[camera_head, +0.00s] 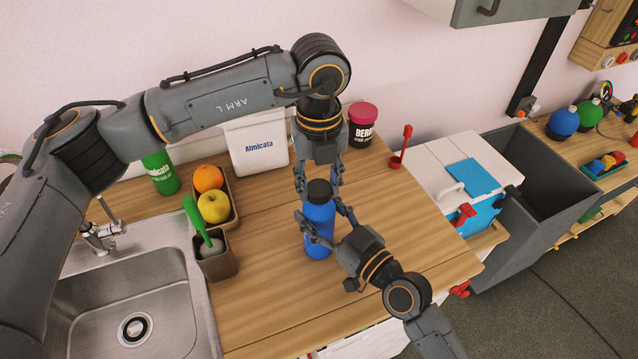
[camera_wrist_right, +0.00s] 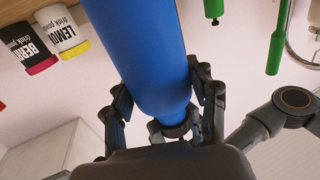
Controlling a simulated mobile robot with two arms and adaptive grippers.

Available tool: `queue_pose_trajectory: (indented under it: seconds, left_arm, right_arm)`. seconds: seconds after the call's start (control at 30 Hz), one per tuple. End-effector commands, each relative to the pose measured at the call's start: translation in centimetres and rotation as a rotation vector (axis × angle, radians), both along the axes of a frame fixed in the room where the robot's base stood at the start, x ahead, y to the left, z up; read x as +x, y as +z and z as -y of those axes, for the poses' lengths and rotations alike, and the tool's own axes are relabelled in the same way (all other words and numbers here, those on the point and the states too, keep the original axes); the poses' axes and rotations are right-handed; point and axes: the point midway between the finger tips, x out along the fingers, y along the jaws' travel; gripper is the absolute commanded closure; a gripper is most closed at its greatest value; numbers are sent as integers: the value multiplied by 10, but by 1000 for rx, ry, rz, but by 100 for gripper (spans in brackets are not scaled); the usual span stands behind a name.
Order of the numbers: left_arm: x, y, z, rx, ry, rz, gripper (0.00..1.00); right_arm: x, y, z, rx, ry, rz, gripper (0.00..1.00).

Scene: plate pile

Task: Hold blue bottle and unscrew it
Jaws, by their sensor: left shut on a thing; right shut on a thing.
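The blue bottle (camera_head: 319,240) stands upright on the wooden counter, with its black cap (camera_head: 319,191) on top. My left gripper (camera_head: 319,188) comes down from above, its fingers shut on the cap from both sides. My right gripper (camera_head: 328,222) comes from the lower right and is shut around the bottle's body. In the right wrist view the picture looks inverted; the blue bottle (camera_wrist_right: 155,50) runs down between the fingers of my right gripper (camera_wrist_right: 163,105).
A white Aimicata box (camera_head: 257,145) and a dark jar with a pink lid (camera_head: 362,120) stand behind. A fruit tray (camera_head: 233,205), a brush holder (camera_head: 216,262) and the sink (camera_head: 130,310) are left. The counter right of the bottle is mostly clear.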

Motion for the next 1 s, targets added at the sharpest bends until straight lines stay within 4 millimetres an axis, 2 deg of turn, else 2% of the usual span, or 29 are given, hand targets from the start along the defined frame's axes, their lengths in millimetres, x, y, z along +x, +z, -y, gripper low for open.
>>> queue_pose_trajectory:
  seconds: [0.33, 0.77, 1.0]
  left_arm:
    - [0, 13, 0, -2, 0, 1, 97]
    - [0, 17, 0, -1, 0, 1, 97]
    - [0, 43, 1, -1, -1, 2, 97]
  right_arm:
    - [0, 0, 0, 0, 0, -1, 100]
    - [0, 0, 0, 0, 0, -1, 100]
    - [0, 0, 0, 0, 0, -1, 100]
